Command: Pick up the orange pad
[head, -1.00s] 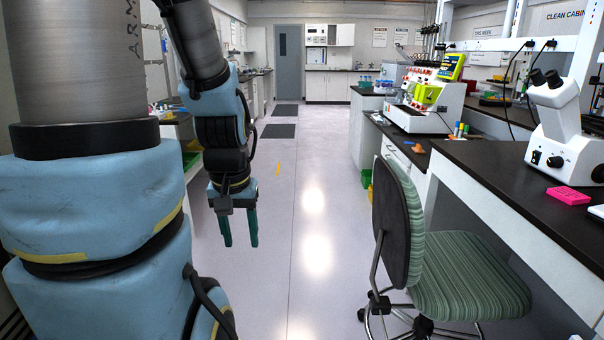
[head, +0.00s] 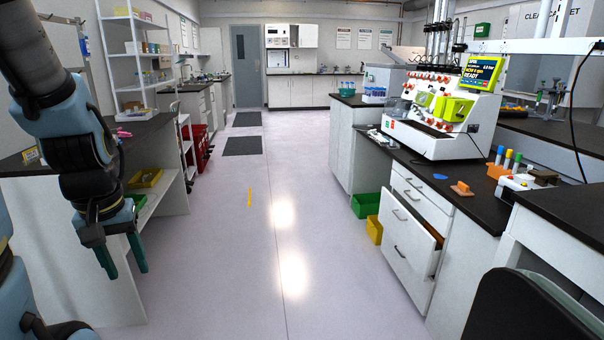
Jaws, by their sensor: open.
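A small orange pad (head: 462,188) with a raised top lies on the dark right-hand counter (head: 420,172), near its front edge. It sits right of a small flat blue piece (head: 440,177). My gripper (head: 124,262) hangs on the left side of the head view, pointing down, with its two green fingers apart and nothing between them. It is far to the left of the pad, across the aisle.
A cell processor (head: 440,115) stands on the right counter behind the pad. An orange rack (head: 500,172) with colored tubes stands to its right. A drawer (head: 408,250) below is partly open. A dark chair back (head: 530,305) is at lower right.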

